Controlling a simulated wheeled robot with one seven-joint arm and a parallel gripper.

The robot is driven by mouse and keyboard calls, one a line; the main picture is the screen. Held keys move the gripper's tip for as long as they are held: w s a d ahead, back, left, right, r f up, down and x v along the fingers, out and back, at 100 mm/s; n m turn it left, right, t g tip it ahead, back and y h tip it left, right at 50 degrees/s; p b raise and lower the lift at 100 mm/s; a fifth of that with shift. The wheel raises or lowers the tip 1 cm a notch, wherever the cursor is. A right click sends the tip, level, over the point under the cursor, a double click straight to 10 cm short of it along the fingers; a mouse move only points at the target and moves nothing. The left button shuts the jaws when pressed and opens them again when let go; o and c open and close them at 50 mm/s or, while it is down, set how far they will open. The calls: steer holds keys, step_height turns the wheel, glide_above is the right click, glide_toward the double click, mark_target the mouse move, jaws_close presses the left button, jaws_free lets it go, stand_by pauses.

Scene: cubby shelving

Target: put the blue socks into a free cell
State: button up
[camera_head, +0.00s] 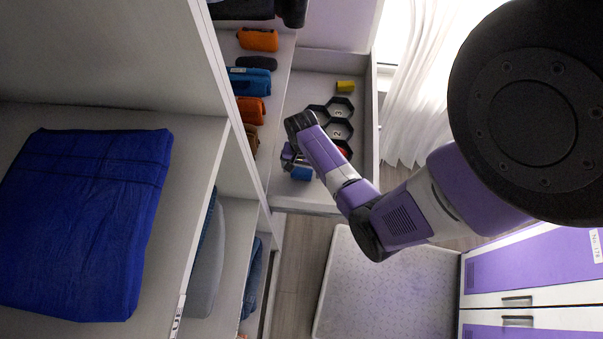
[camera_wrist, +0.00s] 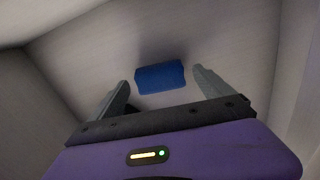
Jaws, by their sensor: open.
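The blue socks (camera_wrist: 160,77) are a small rolled bundle lying on a pale surface in the wrist view, just beyond and between my fingertips. My gripper (camera_wrist: 162,84) is open, with one grey finger to each side and nothing between them. In the head view the blue socks (camera_head: 301,174) lie in the light tray area at the back, right beside my gripper (camera_head: 291,160). Dark hexagonal cells (camera_head: 338,130) stand near my wrist. Several carry numbers, and one holds something red (camera_head: 343,153). My arm hides part of the cells.
A yellow roll (camera_head: 345,86) lies beyond the cells. Orange, blue and dark rolled cloths line a shelf (camera_head: 274,110) to the left. Folded blue cloth (camera_head: 85,222) lies on the near shelf. Pale walls (camera_wrist: 40,110) enclose the socks' area. A white curtain (camera_head: 418,80) hangs at right.

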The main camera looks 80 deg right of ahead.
steer(key=c, duration=1.4)
steer(key=shift+r, duration=0.15)
